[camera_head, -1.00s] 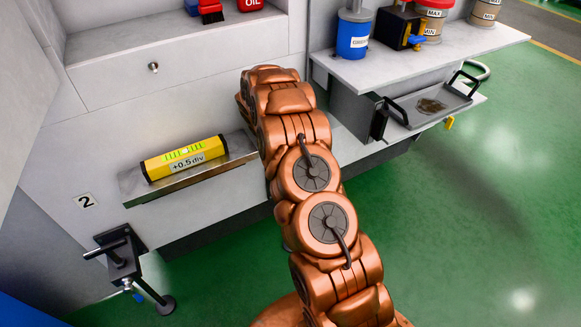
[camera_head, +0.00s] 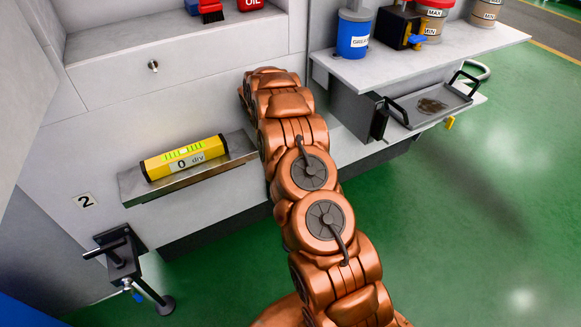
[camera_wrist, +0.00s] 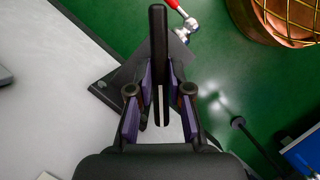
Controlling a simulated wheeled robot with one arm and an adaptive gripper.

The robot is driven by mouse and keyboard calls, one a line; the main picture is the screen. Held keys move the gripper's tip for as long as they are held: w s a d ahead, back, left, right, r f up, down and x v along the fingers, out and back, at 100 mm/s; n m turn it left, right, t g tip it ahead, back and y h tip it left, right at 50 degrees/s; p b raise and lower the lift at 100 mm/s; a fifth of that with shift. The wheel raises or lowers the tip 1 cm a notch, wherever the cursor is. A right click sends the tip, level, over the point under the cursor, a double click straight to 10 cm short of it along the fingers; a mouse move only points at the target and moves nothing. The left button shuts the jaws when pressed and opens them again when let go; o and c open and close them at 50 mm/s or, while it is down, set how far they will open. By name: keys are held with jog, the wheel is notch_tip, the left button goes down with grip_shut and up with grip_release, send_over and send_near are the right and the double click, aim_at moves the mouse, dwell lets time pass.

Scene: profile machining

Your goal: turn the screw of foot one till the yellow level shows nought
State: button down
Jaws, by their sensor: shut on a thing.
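The yellow level (camera_head: 184,158) lies on a metal ledge on the machine's side, and its label reads 0 div. In the wrist view my gripper (camera_wrist: 160,98) is shut on a black bar handle (camera_wrist: 158,45), held between its purple-padded fingers. A dark bracket (camera_wrist: 112,88) sits beside the pale machine wall behind the handle. The number of the foot at my gripper is not readable. In the head view my arm hides the gripper and that foot. A foot with a black handle (camera_head: 106,247) stands at lower left by a sign marked 2.
A shelf at upper right (camera_head: 430,52) carries a blue can (camera_head: 353,38) and other containers. Below it is a grey tray with black handles (camera_head: 432,106). A red-handled fitting (camera_wrist: 182,20) is near the handle in the wrist view. The green floor at right is clear.

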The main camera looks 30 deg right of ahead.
jog(key=c, duration=1.1)
grip_release()
notch_tip(320, 180, up, 10)
